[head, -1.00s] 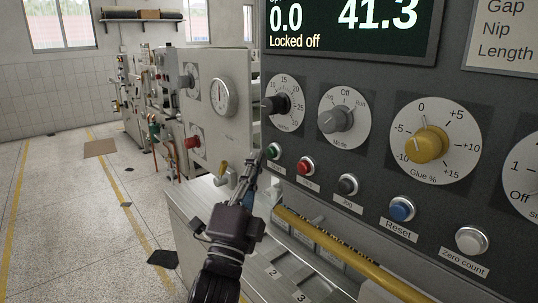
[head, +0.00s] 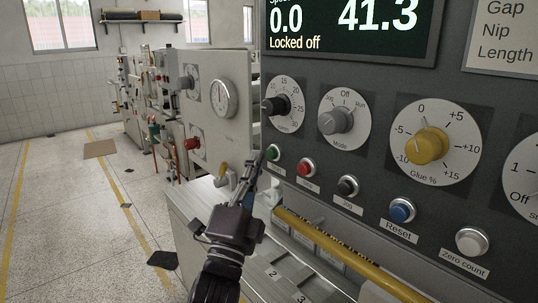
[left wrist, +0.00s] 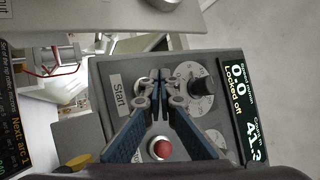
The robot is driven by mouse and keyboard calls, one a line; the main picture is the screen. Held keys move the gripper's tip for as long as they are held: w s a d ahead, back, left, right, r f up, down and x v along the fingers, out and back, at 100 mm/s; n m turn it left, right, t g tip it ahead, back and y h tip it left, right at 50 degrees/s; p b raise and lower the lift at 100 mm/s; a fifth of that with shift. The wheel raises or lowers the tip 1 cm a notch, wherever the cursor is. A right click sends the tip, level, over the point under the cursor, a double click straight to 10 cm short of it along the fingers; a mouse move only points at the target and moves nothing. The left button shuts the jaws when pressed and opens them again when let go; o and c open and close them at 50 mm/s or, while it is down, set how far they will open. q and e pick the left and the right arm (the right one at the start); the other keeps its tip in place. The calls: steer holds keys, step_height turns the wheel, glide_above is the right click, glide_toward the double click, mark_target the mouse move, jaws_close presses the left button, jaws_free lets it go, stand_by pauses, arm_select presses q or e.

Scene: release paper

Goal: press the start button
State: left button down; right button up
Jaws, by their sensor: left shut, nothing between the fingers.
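The green start button (head: 272,152) sits in a metal ring at the left end of the button row on the dark control panel. My left gripper (head: 257,162) is shut and empty, with its fingertips just left of the green button and close to it; I cannot tell whether they touch. In the left wrist view the shut fingertips (left wrist: 160,76) are over the panel beside the Start label (left wrist: 117,94), and the fingers hide most of the button there. My right gripper is not in view.
The red button (head: 305,167) is just right of the green one, with black (head: 347,186), blue (head: 402,209) and white buttons further along. Dials sit above them. A yellow bar (head: 345,255) runs below the panel. The screen (head: 350,28) reads "Locked off".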

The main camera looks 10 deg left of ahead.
arm_select(q)
steer(key=shift+w+d, duration=0.1)
stand_by(0.3)
steer(key=shift+w+d, duration=0.2)
steer(key=shift+w, duration=0.05)
steer(key=shift+w+d, duration=0.3)
steer(key=shift+w, duration=0.05)
stand_by(0.8)
steer(key=shift+s+a, duration=0.55)
steer(key=shift+s, duration=0.15)
stand_by(0.3)
steer(key=s+a, duration=0.1)
steer(key=s, duration=0.1)
steer(key=s+a+p, duration=0.1)
steer(key=s+a, duration=0.1)
stand_by(0.4)
